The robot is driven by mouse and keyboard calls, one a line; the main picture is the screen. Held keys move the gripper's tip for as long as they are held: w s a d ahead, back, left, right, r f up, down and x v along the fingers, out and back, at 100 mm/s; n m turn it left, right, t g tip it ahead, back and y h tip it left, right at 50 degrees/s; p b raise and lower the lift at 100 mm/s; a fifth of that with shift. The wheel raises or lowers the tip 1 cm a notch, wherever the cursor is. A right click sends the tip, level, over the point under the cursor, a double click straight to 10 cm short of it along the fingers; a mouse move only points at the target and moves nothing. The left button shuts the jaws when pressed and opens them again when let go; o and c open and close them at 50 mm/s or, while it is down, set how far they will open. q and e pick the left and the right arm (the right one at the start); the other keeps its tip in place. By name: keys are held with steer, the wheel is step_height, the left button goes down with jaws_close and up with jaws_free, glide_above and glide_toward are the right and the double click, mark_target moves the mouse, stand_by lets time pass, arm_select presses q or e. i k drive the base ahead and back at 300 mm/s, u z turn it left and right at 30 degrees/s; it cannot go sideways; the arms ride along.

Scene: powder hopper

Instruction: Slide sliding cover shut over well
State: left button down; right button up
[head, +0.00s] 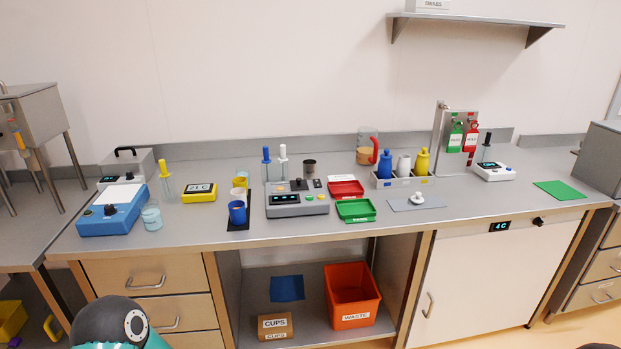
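The grey instrument (297,205) stands mid-bench, with a dark display and small green and yellow buttons on its front. On its top are a brownish plate and a small dark knob (298,183); these look like the cover and well area. They are too small to tell which part is the cover or how far it is open. Neither gripper is in view. Part of my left arm shows at the bottom left, far in front of the bench and away from the instrument.
A dark cup (309,166) stands behind the instrument. Red (346,188) and green (356,210) trays lie to its right. A blue cup (237,212) on a black strip stands to its left. Blue and white-handled tools stand behind.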

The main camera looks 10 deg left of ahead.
mark_target(298, 184)
steer(key=z, duration=0.05)
steer(key=i, duration=1)
steer(key=u, duration=0.05)
